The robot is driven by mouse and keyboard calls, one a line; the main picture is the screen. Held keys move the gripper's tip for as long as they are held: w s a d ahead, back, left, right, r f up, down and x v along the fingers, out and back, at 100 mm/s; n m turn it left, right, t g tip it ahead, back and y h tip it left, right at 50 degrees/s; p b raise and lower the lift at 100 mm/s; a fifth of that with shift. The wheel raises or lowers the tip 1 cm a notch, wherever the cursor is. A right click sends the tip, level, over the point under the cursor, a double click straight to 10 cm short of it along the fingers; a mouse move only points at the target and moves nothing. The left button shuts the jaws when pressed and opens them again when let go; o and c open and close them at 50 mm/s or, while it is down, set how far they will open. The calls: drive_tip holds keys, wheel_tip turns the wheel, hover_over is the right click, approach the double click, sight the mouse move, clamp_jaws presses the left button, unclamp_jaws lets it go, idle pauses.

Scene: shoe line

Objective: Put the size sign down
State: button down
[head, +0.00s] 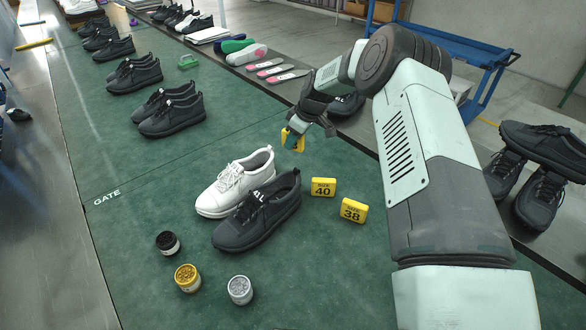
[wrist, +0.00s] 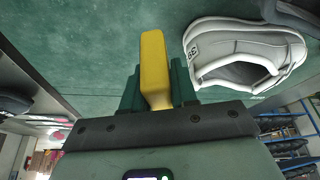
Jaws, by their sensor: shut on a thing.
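My gripper (head: 297,130) is shut on a yellow size sign (head: 290,139), behind the white shoe. The sign's number is hidden. In the wrist view the sign (wrist: 154,62) stands edge-on between the teal fingers of my gripper (wrist: 158,88). I cannot tell whether the sign touches the green mat (head: 270,310) or hangs just above it. Two more yellow signs stand on the mat: one reads SIZE 40 (head: 323,187), the other SIZE 38 (head: 353,209).
The white shoe's heel (wrist: 240,50) is close to my gripper. Black (head: 168,243), yellow (head: 187,278) and grey (head: 240,290) jars stand in front. Insoles (head: 270,70) lie at the back.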

wheel_tip(320, 180, down, 9)
drive_tip(key=shift+f, duration=0.1)
idle(0.3)
drive_tip(key=shift+f, duration=0.15)
drive_tip(key=c, duration=0.9)
unclamp_jaws()
